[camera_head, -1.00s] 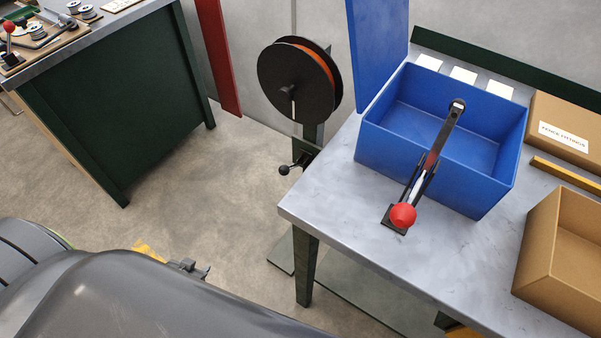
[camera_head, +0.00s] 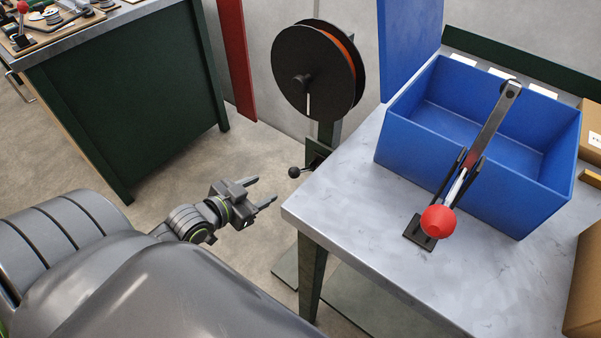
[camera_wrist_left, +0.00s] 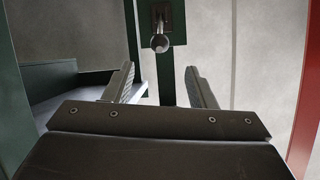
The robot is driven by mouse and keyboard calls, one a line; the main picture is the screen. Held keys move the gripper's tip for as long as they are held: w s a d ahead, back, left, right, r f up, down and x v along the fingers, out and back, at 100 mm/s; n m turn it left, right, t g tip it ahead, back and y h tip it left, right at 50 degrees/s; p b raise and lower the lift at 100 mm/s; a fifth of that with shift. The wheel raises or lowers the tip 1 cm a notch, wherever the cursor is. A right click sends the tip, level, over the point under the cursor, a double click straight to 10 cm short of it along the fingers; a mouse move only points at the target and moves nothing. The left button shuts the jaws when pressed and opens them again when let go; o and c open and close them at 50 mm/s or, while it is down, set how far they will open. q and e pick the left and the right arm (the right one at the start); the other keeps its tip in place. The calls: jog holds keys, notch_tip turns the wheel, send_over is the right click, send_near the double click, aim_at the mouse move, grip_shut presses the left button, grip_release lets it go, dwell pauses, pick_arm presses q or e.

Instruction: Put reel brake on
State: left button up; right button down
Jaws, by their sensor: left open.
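The reel (camera_head: 313,71), with black discs and orange material between them, stands on a dark green post (camera_head: 328,134). The brake lever's black ball knob (camera_head: 294,172) sticks out to the left of the post, below the reel. In the left wrist view the knob (camera_wrist_left: 159,43) and its dark mounting plate (camera_wrist_left: 171,14) are ahead, above the gap between my fingers. My left gripper (camera_head: 265,190) is open and empty, a little left of and below the knob, apart from it. It also shows in the left wrist view (camera_wrist_left: 160,72). My right gripper is not in view.
A metal-topped table (camera_head: 370,250) stands right of my left gripper, its corner close by. It bears an open blue box (camera_head: 460,170) and a lever with a red ball (camera_head: 439,221). A dark green bench (camera_head: 130,110) is at left.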

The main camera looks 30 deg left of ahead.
aim_at(290, 176)
pick_arm(q)
jog(key=b+x, duration=0.2)
jog(key=x, duration=1.2)
jog(key=shift+w, duration=0.1)
jog(key=shift+w+d+f, duration=0.15)
jog(key=shift+w+f, duration=0.1)
jog(key=shift+w, duration=0.3)
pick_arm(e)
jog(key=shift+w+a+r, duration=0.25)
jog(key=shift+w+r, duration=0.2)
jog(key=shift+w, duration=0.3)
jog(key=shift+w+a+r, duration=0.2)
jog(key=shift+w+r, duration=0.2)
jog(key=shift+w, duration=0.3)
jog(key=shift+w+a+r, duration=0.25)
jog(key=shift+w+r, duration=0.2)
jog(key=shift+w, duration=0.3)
pick_arm(q)
jog(key=shift+c, duration=0.4)
grip_shut()
